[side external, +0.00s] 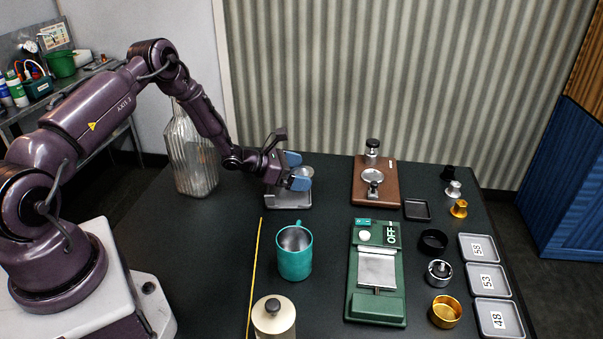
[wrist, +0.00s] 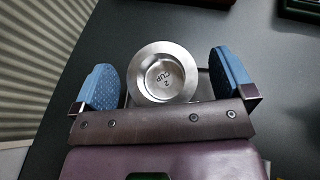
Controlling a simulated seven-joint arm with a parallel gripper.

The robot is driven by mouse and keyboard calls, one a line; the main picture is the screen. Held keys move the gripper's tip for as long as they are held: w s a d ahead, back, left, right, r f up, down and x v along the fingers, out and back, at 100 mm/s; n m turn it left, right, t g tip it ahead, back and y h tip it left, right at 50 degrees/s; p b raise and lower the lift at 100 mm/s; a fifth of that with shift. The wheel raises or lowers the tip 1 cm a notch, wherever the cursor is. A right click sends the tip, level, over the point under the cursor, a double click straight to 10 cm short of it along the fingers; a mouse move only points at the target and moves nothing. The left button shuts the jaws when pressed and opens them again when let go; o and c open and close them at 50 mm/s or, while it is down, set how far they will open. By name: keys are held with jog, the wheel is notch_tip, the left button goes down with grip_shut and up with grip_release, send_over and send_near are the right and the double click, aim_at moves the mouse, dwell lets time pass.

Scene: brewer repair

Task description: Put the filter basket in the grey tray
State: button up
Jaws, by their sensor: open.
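The filter basket (wrist: 163,72) is a round silver metal cup with a wide rim, marked "2 CUP" on its floor. In the wrist view it lies between my two blue fingertips, with a gap on each side. My gripper (wrist: 168,78) is open around it. In the side view my gripper (side external: 296,171) is low at the back left of the table, partly hiding the basket (side external: 306,171). The grey tray (side external: 290,202) is directly below the gripper. The basket appears over the tray, but the fingers hide whether it touches the tray floor.
A teal mug (side external: 294,258) and a cream canister (side external: 273,318) stand in front. A green scale (side external: 377,275) and a brown board (side external: 386,195) with a portafilter are to the right. Small numbered trays (side external: 482,249) line the right edge. A ribbed glass bottle (side external: 192,155) stands behind left.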

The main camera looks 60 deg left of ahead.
jog(key=v, duration=0.4)
jog(key=shift+a, duration=0.1)
jog(key=s+d+r+m+g+h, duration=0.1)
jog(key=d+r+m, duration=0.3)
jog(key=r, duration=0.4)
jog(key=d+r+m+g+h, duration=0.2)
jog(key=d+r+m, duration=0.1)
jog(key=r, duration=0.4)
jog(key=s+d+r+m+g, duration=0.4)
jog(key=s+d+r+m, duration=0.3)
jog(key=d+r+m, duration=0.25)
jog(key=s+r+m+y, duration=0.3)
jog(key=s+m, duration=0.4)
jog(key=s, duration=0.3)
jog(key=s+d+r+m+y, duration=0.1)
jog(key=s+r+m+y, duration=0.2)
jog(key=s+m+y, duration=0.2)
jog(key=s+m, duration=0.3)
jog(key=s, duration=0.2)
jog(key=shift+r, duration=0.25)
jog(key=shift+s, duration=0.1)
